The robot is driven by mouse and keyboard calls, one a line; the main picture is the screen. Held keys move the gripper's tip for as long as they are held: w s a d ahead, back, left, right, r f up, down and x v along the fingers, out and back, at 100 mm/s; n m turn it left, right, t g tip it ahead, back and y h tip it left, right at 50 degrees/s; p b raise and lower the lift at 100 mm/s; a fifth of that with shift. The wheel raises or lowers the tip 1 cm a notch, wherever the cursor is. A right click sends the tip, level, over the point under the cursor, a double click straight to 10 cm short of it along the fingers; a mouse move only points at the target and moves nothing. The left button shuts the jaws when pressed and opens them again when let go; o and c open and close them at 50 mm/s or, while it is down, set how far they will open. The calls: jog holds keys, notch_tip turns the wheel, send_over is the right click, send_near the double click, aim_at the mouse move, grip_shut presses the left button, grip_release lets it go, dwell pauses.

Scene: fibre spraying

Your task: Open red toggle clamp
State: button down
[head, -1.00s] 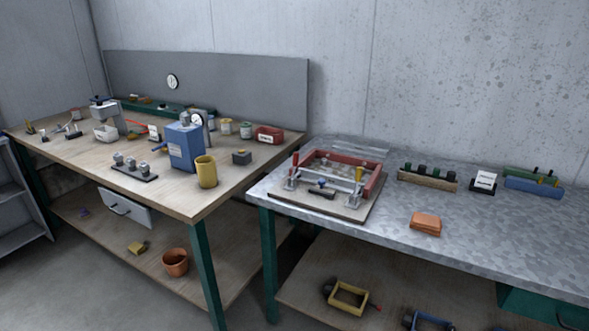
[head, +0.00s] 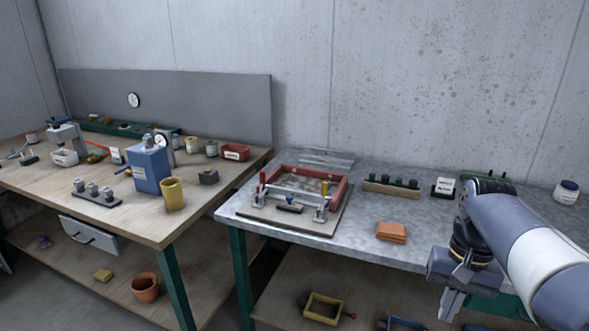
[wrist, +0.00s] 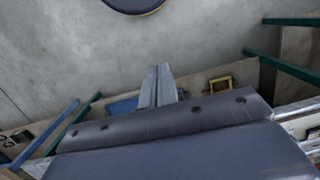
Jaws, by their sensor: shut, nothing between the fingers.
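The red-handled toggle clamp (head: 262,186) stands at the left front corner of a fixture board (head: 290,222) on the metal-topped bench. Its red handle points up. A matching clamp with a yellow handle (head: 323,195) stands at the right front corner, also upright. A red frame (head: 338,192) lies on the board behind a pale bar that runs between the clamps. My gripper (head: 448,305) is at the right, in front of the bench edge and well away from the clamps. Its fingers (wrist: 158,72) are together and empty in the wrist view; no clamp shows there.
An orange block stack (head: 391,231) lies on the bench between the fixture and my arm. A block rack (head: 391,188) and a label stand (head: 444,187) stand behind. A yellow frame (head: 323,309) sits on the lower shelf. The wooden bench (head: 130,223) is at the left.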

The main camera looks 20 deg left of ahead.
jog(key=w+a+r+g+p, duration=0.1)
jog(key=w+a, duration=0.3)
jog(key=w, duration=0.6)
jog(key=shift+a+r+g, duration=0.15)
jog(key=shift+r+g, duration=0.3)
jog(key=shift+g, duration=0.25)
jog(key=shift+w, duration=0.1)
